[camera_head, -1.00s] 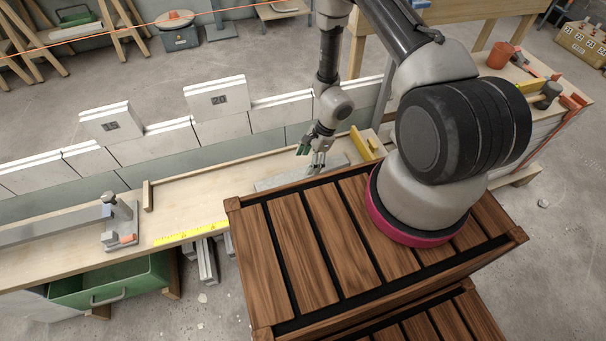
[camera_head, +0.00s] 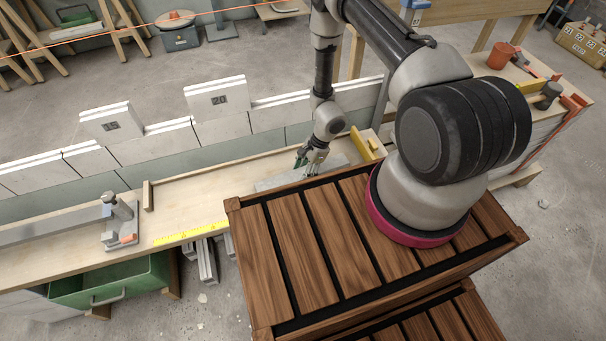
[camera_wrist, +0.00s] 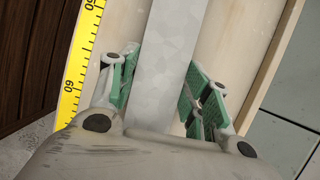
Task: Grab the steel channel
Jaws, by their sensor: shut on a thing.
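The steel channel is a pale grey galvanized length (camera_wrist: 165,45) lying along the wooden bench. In the head view its near part (camera_head: 272,183) shows just behind the slatted wooden crate, which hides some of it. My gripper (camera_head: 309,163) points down at the channel. In the wrist view my gripper (camera_wrist: 160,92) has a green-padded finger on each side of the channel and is shut on it. The channel appears to rest on the bench top; any gap below it cannot be seen.
The slatted crate top (camera_head: 315,260), with my arm's base on it, stands close in front of the bench (camera_head: 185,200). A yellow measuring strip (camera_head: 190,233) runs along the bench's front edge. A clamp (camera_head: 120,222) holds a grey bar at left. White blocks (camera_head: 155,147) line the back.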

